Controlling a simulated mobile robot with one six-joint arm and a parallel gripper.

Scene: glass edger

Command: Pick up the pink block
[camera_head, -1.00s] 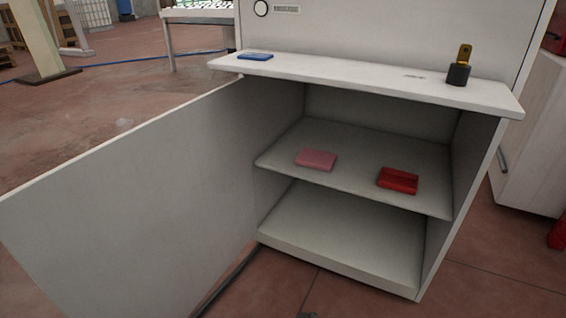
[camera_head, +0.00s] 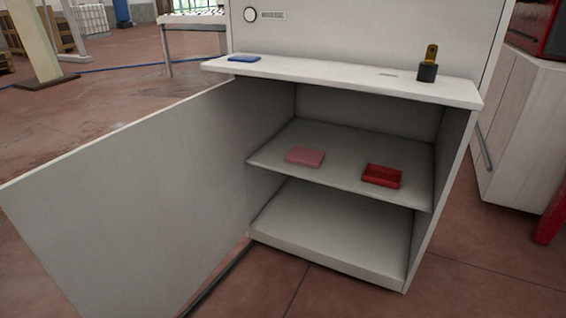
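The pink block (camera_head: 305,157) lies flat on the middle shelf (camera_head: 345,150) of an open white cabinet, left of the shelf's middle and near its front edge. A red tray-like block (camera_head: 382,175) lies to its right on the same shelf, with a gap between them. My gripper is not in view.
The cabinet door (camera_head: 130,205) stands wide open to the left. The white top ledge (camera_head: 340,78) overhangs the shelf and bears a blue block (camera_head: 244,58) and a dark holder (camera_head: 427,72) with a yellow piece. The bottom compartment (camera_head: 330,235) is empty. Another cabinet (camera_head: 520,135) stands at right.

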